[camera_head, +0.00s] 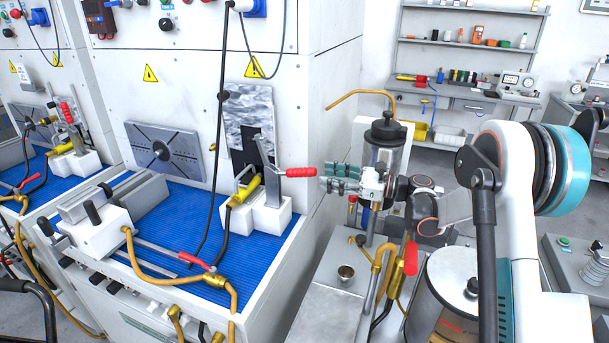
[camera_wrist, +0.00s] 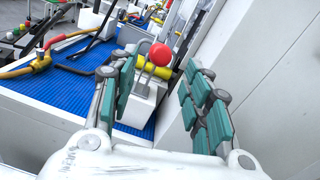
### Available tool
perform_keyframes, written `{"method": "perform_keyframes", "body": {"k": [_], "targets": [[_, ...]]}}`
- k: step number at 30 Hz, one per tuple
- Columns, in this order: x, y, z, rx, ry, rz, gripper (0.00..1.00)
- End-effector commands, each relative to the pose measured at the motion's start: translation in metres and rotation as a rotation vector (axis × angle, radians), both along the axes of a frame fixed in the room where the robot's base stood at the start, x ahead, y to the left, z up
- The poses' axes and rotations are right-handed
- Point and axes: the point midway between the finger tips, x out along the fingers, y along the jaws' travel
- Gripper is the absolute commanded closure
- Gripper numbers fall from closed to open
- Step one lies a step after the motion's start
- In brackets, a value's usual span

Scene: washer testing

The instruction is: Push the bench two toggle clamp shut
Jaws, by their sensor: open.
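The toggle clamp stands on a white block (camera_head: 262,212) at the right end of the near bench. Its red handle (camera_head: 297,172) sticks out roughly level to the right, toward my gripper. In the wrist view the handle's red end (camera_wrist: 159,54) shows nearly end-on, ahead of and between the fingers. My gripper (camera_head: 325,178) is open and empty, its teal-padded fingers (camera_wrist: 168,90) spread wide. In the head view the fingertips are close to the handle's end; whether they touch it cannot be told. A yellow cylinder (camera_head: 246,190) lies at the clamp's base.
A blue ribbed mat (camera_head: 190,265) covers the bench, with a white fixture (camera_head: 95,235) and hoses on it. A black cable (camera_head: 218,150) hangs left of the clamp. Another bench has a similar red-handled clamp (camera_head: 67,112), handle upright. A glass canister (camera_head: 387,150) stands behind my gripper.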

Motion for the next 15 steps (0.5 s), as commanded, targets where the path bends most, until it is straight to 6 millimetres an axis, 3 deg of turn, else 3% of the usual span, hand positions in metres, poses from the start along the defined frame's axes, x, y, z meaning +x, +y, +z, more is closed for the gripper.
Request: {"method": "perform_keyframes", "body": {"k": [6, 15], "targets": [[0.012, 0.043, -0.002, -0.001, -0.001, 0.003, 0.55], [0.023, 0.076, -0.001, -0.001, -0.001, 0.000, 0.55]]}}
